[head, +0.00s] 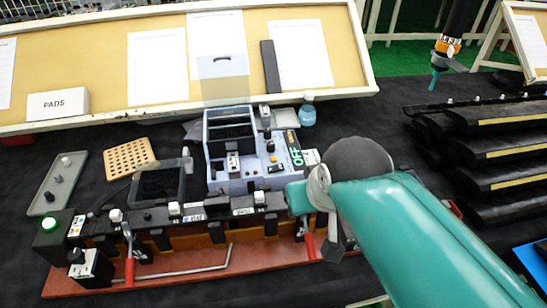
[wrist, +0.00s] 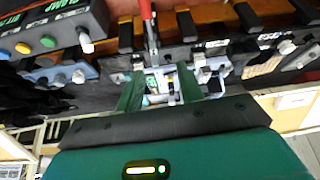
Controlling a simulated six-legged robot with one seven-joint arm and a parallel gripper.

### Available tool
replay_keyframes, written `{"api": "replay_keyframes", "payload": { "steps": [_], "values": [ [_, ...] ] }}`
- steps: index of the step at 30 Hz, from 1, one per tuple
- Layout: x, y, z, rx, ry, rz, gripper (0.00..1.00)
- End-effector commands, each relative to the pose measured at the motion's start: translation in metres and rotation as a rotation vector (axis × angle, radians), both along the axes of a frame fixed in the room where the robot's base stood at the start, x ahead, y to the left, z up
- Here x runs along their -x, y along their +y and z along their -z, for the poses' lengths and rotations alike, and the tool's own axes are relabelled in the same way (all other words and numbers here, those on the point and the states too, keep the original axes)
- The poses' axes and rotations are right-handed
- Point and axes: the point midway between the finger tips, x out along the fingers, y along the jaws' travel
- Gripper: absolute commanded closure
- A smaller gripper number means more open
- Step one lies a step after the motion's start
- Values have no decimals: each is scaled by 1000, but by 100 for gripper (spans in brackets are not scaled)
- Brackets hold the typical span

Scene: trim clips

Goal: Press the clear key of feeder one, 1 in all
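My gripper (wrist: 159,80) shows in the wrist view as two green fingers spread apart. Between and beyond them is a small pale unit with a green patch (wrist: 152,84); I cannot tell whether they touch it. In the head view my teal arm reaches in from the lower right and hides most of the gripper. A grey-blue machine (head: 216,172) with small keys and green lettering stands at the centre. A control panel with blue, yellow and green buttons (wrist: 48,41) is at the upper left of the wrist view. I cannot tell which key is feeder one's clear key.
A red-brown rail (head: 190,262) carries black blocks, white-capped knobs and red-handled levers, one lever (wrist: 150,30) close beyond the fingers. Black strips (head: 500,150) stack at right.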

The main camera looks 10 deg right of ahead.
Motion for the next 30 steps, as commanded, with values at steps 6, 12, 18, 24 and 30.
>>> {"api": "replay_keyframes", "payload": {
  "steps": [6, 12, 18, 24, 30],
  "values": [
    [0, 0, 0, 0, 0, 0, 100],
    [0, 0, 0, 0, 0, 0, 100],
    [0, 0, 0, 0, 0, 0, 100],
    [0, 0, 0, 0, 0, 0, 100],
    [0, 0, 0, 0, 0, 0, 100]
  ]
}}
